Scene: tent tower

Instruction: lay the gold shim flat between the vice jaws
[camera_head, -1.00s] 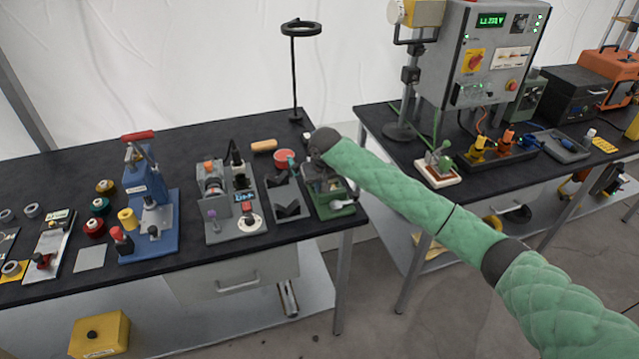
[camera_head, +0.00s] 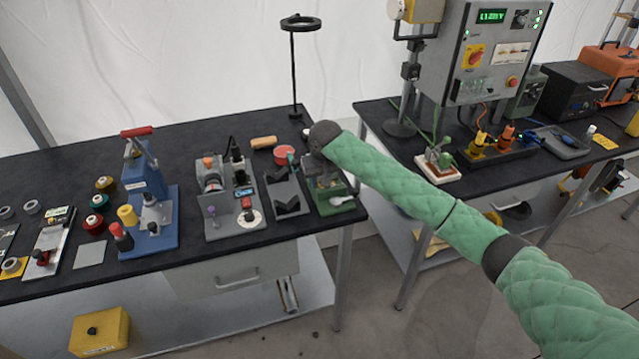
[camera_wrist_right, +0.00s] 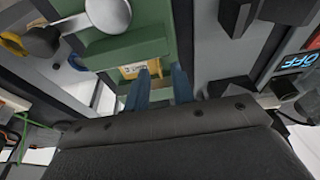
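The green vice (camera_head: 340,196) stands at the right end of the left bench, with a pale-tipped handle at its front. My right gripper (camera_wrist_right: 162,68) is above the vice, pointing down; in the head view my wrist hides much of it. In the wrist view its two blue fingers stand apart, with a gap between the tips. A small gold-yellow piece (camera_wrist_right: 131,71) shows by the left fingertip, beside the green vice body (camera_wrist_right: 137,45). I cannot tell whether it is the gold shim or a label, or whether the finger touches it. My left gripper is not in view.
Left of the vice stand a grey holder with dark V-blocks (camera_head: 288,203), a grey fixture (camera_head: 222,222) and a blue press (camera_head: 150,215). A black ring stand (camera_head: 294,70) rises behind. A gap separates this bench from the right bench (camera_head: 500,178).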

